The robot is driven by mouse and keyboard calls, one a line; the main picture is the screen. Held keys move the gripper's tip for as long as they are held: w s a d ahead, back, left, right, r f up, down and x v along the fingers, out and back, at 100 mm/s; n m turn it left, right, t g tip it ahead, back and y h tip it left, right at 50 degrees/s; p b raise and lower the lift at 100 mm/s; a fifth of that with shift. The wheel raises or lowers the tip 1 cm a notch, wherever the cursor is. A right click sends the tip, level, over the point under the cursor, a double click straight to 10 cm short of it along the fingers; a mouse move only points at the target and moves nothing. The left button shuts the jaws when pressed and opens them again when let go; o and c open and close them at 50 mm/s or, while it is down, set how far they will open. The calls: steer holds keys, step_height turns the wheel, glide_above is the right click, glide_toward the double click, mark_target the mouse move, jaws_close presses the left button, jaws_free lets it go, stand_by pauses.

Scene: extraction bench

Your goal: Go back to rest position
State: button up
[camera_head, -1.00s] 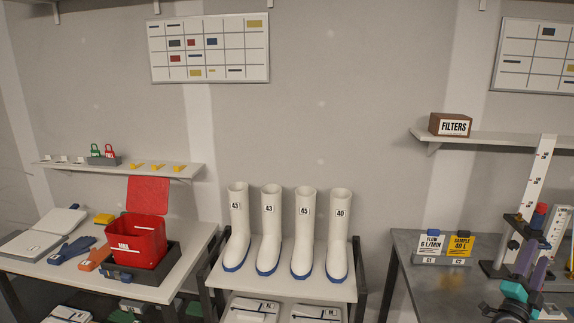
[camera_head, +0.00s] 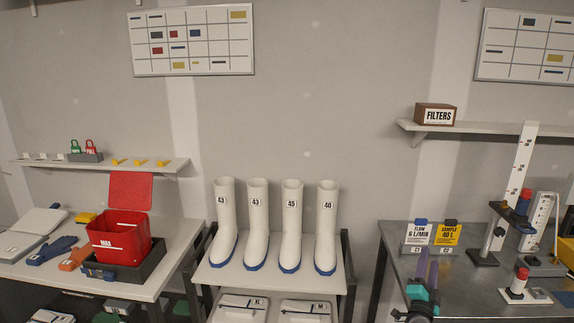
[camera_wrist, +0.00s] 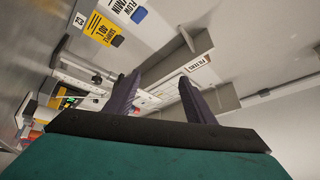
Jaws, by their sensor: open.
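My gripper (camera_head: 428,258) is at the lower right in the head view, in front of the left end of the grey bench (camera_head: 392,240). Its two purple fingers point up and away, with a teal body behind them. In the wrist view my gripper (camera_wrist: 158,78) has its fingers apart with nothing between them. The wrist picture is strongly tilted.
A white ruled column (camera_head: 520,175) and a red-topped device (camera_head: 519,283) stand on the grey bench at right. The white boots (camera_head: 257,215) stand on a middle table. A red bucket (camera_head: 118,238) stands on the left table. The wall shelf (camera_head: 500,129) hangs above the bench.

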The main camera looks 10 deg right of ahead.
steer(key=w+a+f+n+y+b, duration=0.1)
steer(key=w+a+f+n+y, duration=0.15)
steer(key=a+f, duration=0.35)
steer(key=w+a+f+n+y+b, duration=0.1)
steer(key=w+a+f+y, duration=0.15)
steer(key=a+f, duration=0.4)
steer(key=s+a+f+n+g+y+b, duration=0.1)
steer(key=s+a+f+n+g+y, duration=0.1)
steer(key=a+f, duration=0.65)
steer(key=s+a+f+n+g+y+b, duration=0.1)
steer(key=a+f+n+g+y, duration=0.3)
steer(key=f, duration=0.8)
steer(key=s+a+f+g+y+b, duration=0.1)
steer(key=s+a+f, duration=0.1)
steer(key=a+f, duration=0.65)
steer(key=s+a+f+n+g+y+b, duration=0.1)
steer(key=s+a+f+n+g, duration=0.2)
steer(key=s+f, duration=0.5)
steer(key=s+a+f+n+g+y, duration=0.1)
steer(key=s+a+f+n+g, duration=0.1)
steer(key=s+a+f+g, duration=0.4)
steer(key=s+d+n+g, duration=0.2)
steer(key=s+n+g, duration=0.3)
steer(key=s, duration=1.7)
steer(key=shift+g, duration=1.1)
steer(key=shift+f, duration=0.1)
